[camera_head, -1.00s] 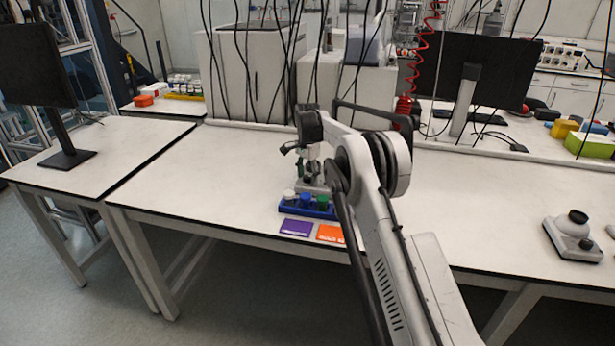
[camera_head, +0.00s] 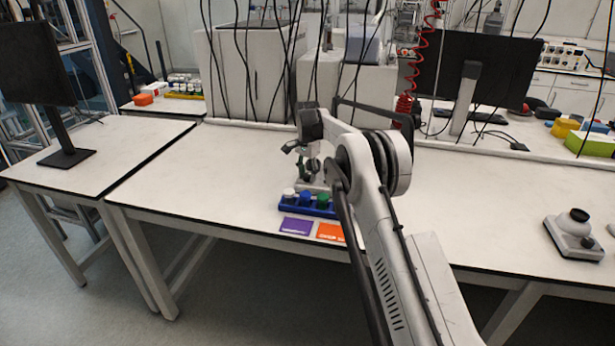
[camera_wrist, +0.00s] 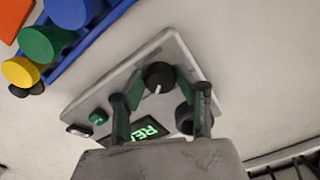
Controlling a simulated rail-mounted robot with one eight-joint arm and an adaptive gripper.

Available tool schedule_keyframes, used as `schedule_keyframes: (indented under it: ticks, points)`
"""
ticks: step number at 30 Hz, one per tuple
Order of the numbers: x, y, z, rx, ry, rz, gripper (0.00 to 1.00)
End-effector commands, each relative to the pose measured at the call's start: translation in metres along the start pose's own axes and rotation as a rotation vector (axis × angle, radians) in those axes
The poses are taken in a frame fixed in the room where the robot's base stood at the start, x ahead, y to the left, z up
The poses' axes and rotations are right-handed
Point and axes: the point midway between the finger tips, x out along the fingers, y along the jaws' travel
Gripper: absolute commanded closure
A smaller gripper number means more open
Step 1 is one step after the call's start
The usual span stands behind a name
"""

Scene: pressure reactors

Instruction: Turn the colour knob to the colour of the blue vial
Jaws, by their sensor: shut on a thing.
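The colour knob (camera_wrist: 159,76) is black and round with a white pointer line, on a light grey device (camera_wrist: 100,88). My gripper (camera_wrist: 158,88) has its two green-padded fingers on either side of the knob and is shut on it. A display (camera_wrist: 150,130) on the device shows green letters starting "RE"; the rest is hidden. The blue vial (camera_wrist: 70,10) stands in a blue rack (camera_wrist: 100,32) beside the device, next to a green vial (camera_wrist: 45,43) and a yellow one (camera_wrist: 20,70). In the head view the blue vial (camera_head: 307,197) is in front of my gripper.
A green button (camera_wrist: 98,117) sits near the device's edge. A purple card (camera_head: 296,227) and an orange card (camera_head: 330,232) lie in front of the rack. Another device (camera_head: 573,236) stands far right. The table's left part is clear.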

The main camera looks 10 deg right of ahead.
Motion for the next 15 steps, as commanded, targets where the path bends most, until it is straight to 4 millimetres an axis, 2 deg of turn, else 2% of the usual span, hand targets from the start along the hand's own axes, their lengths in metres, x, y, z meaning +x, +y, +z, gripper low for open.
schedule_keyframes:
  ticks: [15]
  points:
    - [0.0014,0.0004,-0.0001,-0.462,0.000,0.000,0.96]
